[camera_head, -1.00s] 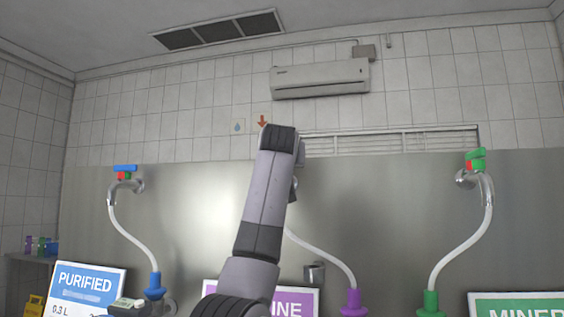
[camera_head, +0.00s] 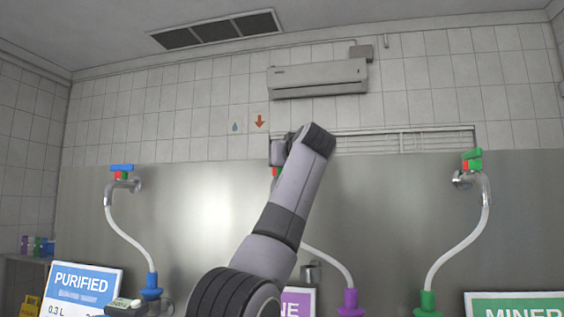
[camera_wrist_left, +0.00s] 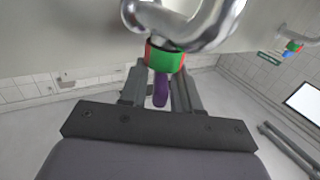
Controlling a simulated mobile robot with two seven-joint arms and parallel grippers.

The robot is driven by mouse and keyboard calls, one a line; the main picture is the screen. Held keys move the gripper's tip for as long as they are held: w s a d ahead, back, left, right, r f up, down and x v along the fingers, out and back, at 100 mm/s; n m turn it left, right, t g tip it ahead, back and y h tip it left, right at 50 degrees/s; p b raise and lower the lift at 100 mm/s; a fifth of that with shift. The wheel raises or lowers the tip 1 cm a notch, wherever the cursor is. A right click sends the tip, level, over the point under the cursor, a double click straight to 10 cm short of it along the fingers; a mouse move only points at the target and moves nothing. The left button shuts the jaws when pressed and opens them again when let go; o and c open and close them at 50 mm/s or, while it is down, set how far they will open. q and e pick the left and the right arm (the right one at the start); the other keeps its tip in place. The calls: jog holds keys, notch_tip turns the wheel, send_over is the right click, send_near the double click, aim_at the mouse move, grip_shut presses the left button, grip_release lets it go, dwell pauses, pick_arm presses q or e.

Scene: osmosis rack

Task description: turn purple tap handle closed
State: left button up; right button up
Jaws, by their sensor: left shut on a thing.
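The purple tap handle (camera_wrist_left: 161,90) shows in the left wrist view, pointing out from a red and green ring (camera_wrist_left: 165,61) under a chrome tap (camera_wrist_left: 190,35). My left gripper (camera_wrist_left: 160,84) is shut on the handle, one finger on each side. In the head view my left arm stands in front of this tap and hides the handle and the fingertips. Only a small red part of the ring (camera_head: 275,171) shows beside the arm. My right gripper is in neither view.
A blue-handled tap (camera_head: 122,170) is on the steel panel (camera_head: 380,200) at left, and a green-handled tap (camera_head: 472,161) at right. White hoses run down to blue, purple (camera_head: 349,300) and green fittings. Signs stand along the bottom.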

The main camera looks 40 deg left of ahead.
pick_arm(q)
jog(key=o, duration=0.7)
jog(key=shift+d, duration=0.1)
jog(key=shift+s+d+f+b, duration=0.1)
jog(key=shift+s+d+b, duration=0.15)
jog(key=shift+b, duration=0.15)
jog(key=shift+b+v, duration=1.3)
jog(key=shift+v, duration=1.9)
jog(key=shift+o, duration=0.4)
